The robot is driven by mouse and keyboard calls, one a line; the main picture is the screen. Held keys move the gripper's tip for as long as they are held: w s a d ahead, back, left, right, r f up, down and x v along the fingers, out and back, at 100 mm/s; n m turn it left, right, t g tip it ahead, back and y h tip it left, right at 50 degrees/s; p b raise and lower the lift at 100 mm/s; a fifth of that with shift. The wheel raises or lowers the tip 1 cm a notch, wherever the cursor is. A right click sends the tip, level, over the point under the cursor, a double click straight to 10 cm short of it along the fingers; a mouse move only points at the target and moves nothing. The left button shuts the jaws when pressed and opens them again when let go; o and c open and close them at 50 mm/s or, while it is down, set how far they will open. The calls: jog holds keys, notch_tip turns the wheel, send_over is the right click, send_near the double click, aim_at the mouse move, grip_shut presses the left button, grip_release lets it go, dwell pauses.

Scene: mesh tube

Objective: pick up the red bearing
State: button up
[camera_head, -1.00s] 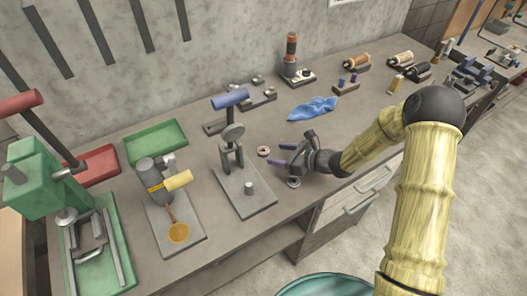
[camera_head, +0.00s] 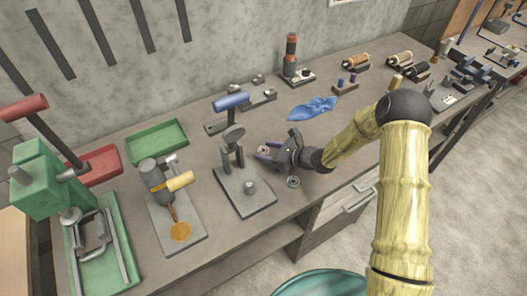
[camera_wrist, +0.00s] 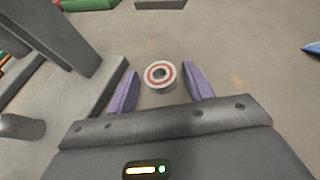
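The red bearing (camera_wrist: 160,74) is a small pale ring with a red band and a dark centre hole, lying flat on the grey bench. In the wrist view it sits between the purple fingertips of my gripper (camera_wrist: 161,71), with a gap on both sides. My gripper is open, and neither finger appears to touch the bearing. In the head view the bearing (camera_head: 264,150) is partly hidden by my gripper (camera_head: 267,153), which is low over the bench.
A second, grey bearing (camera_head: 293,182) lies just in front of my gripper. A press with a blue handle on a grey plate (camera_head: 258,202) stands close on the left. A blue cloth (camera_head: 312,108) lies behind. The bench between is clear.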

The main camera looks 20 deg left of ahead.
jog(key=c, duration=0.8)
jog(key=shift+r, duration=0.15)
notch_tip(320, 180, up, 10)
jog(key=shift+f+b, duration=0.1)
jog(key=shift+b, duration=0.65)
